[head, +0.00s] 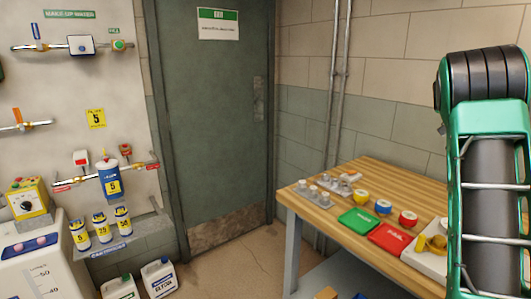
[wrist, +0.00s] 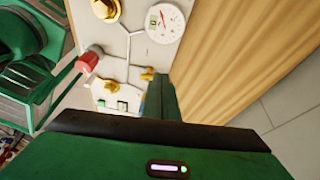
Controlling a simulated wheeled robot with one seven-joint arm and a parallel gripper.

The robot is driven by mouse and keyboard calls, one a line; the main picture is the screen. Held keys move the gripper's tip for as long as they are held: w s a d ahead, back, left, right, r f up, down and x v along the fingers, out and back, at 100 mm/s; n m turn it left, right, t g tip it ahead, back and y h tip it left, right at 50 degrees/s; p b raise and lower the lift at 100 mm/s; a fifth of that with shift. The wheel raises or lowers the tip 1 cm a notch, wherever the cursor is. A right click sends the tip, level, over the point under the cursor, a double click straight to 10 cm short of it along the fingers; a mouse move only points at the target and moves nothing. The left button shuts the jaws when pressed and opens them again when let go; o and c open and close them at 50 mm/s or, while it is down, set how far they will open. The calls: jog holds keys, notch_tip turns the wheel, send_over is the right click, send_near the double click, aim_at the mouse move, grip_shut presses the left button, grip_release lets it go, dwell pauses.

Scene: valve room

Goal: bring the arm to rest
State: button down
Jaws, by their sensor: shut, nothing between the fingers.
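My arm (head: 490,180), green with black joints, stands upright at the right edge of the head view, in front of the wooden table. Its end is outside that view. In the wrist view my gripper (wrist: 165,97) shows as a green finger pointing away from the camera, closed and empty. Beyond it is a pale panel (wrist: 128,48) with a round gauge (wrist: 165,23), brass fittings and a red valve handle (wrist: 89,61). The finger overlaps the panel's edge in the picture; I cannot tell how far apart they are.
The wooden table (head: 385,190) carries a green tray (head: 360,220), a red tray (head: 390,238), coloured rolls and metal fittings. A pale board (head: 425,262) with yellow parts is partly hidden by my arm. White jugs (head: 158,277) stand on the floor at left. Floor before the door (head: 210,120) looks clear.

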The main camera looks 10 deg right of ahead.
jog(key=s+a+f+n+t, duration=0.1)
jog(key=s+a+f+n, duration=0.2)
jog(key=s+a+n, duration=0.4)
jog(key=s+a+f+n+t+y, duration=0.1)
jog(key=s+a+f+n, duration=0.2)
jog(key=s+a+n, duration=0.5)
jog(key=s+a+f+n+t, duration=0.1)
jog(key=s+a+f+n, duration=0.2)
jog(key=s+a+n, duration=0.4)
jog(key=a+n, duration=0.1)
jog(key=a, duration=0.6)
jog(key=shift+s+a+f+t+y, duration=0.25)
jog(key=shift+f+t+y, duration=0.15)
